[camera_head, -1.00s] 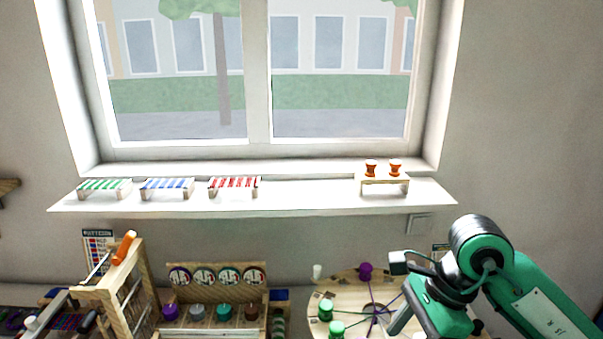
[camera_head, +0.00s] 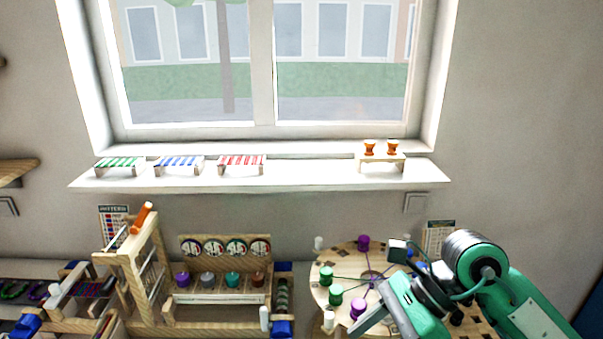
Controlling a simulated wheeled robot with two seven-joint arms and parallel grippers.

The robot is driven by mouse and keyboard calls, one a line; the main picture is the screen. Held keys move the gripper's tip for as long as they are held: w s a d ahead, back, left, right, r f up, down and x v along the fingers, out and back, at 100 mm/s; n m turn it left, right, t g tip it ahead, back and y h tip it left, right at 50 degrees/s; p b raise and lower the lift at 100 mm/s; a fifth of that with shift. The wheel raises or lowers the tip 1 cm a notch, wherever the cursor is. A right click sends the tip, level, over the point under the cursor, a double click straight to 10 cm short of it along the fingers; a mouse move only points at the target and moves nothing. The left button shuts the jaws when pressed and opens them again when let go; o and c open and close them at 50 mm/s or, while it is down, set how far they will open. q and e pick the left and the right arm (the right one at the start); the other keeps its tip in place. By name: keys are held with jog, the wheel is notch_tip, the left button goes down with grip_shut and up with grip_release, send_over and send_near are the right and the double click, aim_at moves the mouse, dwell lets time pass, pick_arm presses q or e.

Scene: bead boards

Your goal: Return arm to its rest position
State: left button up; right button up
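My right arm, green and black, comes in from the lower right. Part of its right gripper (camera_head: 372,319), a grey finger-like piece, points down and left at the lower edge. It overlaps the round wooden board (camera_head: 322,293) with green and purple spools. I cannot see both fingertips, so whether it is open or shut does not show. My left arm and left gripper are not in view.
A wooden loom frame (camera_head: 153,235) stands at lower left. Beside it is a rack (camera_head: 218,298) with several coloured knobs. A window sill (camera_head: 310,175) carries small striped stands and a wooden stand (camera_head: 381,156) with two orange cups. The wall at right is clear.

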jog(key=s+a+r+m+g+y, duration=0.1)
jog(key=s+a+r+m+y, duration=0.25)
jog(key=a+r+y, duration=0.4)
jog(key=w+d+r+m+t+y, duration=0.5)
jog(key=w+d+m+t+y, duration=0.15)
jog(key=m+t, duration=0.85)
jog(key=w+d+f+m+t+h, duration=0.3)
jog(key=d+f+m+t+h, duration=0.15)
jog(key=m+h, duration=0.5)
jog(key=w+d+f+m+t+h, duration=0.35)
jog(key=m+t+h, duration=0.3)
jog(key=m, duration=0.65)
jog(key=s+d+f+m+g+h, duration=0.1)
jog(key=d+f+m+g+h, duration=0.25)
jog(key=f, duration=0.35)
jog(key=s+d+f+m+g+h, duration=0.1)
jog(key=d+f+m+g+h, duration=0.2)
jog(key=f, duration=0.4)
jog(key=s+f+m+g, duration=0.6)
jog(key=s+f+g, duration=0.7)
jog(key=s+f, duration=0.7)
notch_tip(320, 180, down, 31)
jog(key=s+g, duration=0.1)
jog(key=s, duration=0.1)
jog(key=s+d+f+g, duration=0.1)
jog(key=s+d+f, duration=0.1)
jog(key=s+f, duration=1.6)
jog(key=shift+s+d+f+n, duration=0.25)
jog(key=shift+d+n, duration=0.1)
jog(key=shift+n, duration=0.1)
